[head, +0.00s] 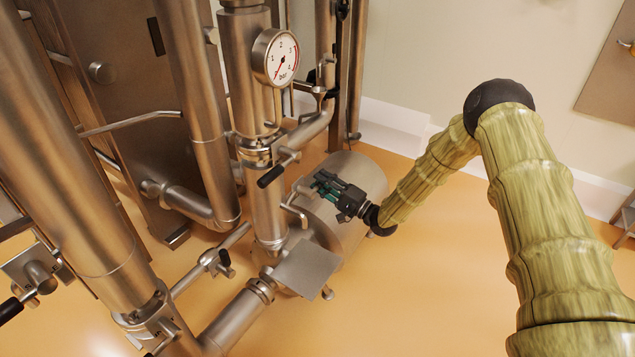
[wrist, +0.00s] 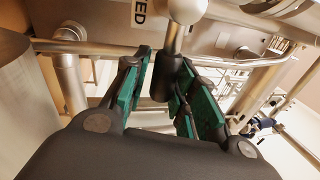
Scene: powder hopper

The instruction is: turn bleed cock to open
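My gripper (head: 324,184), with dark body and green finger pads, is in front of the steel vessel, right of the vertical pipe with the gauge. In the wrist view my gripper (wrist: 166,88) is open, its fingers apart. A black handle grip (wrist: 166,77) on a metal stem with a pale ball (wrist: 187,9) shows at the gap between the fingers; contact cannot be told. In the head view a black-handled valve lever (head: 271,176) sits on the gauge pipe, left of my gripper. I cannot tell for certain which handle is the bleed cock.
The pressure gauge (head: 276,57) is above and left of my gripper. The steel vessel (head: 349,178) is close behind it. A lower pipe has another black-handled valve (head: 225,259). A flat metal plate (head: 307,266) is below. The orange floor (head: 430,290) is clear to the right.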

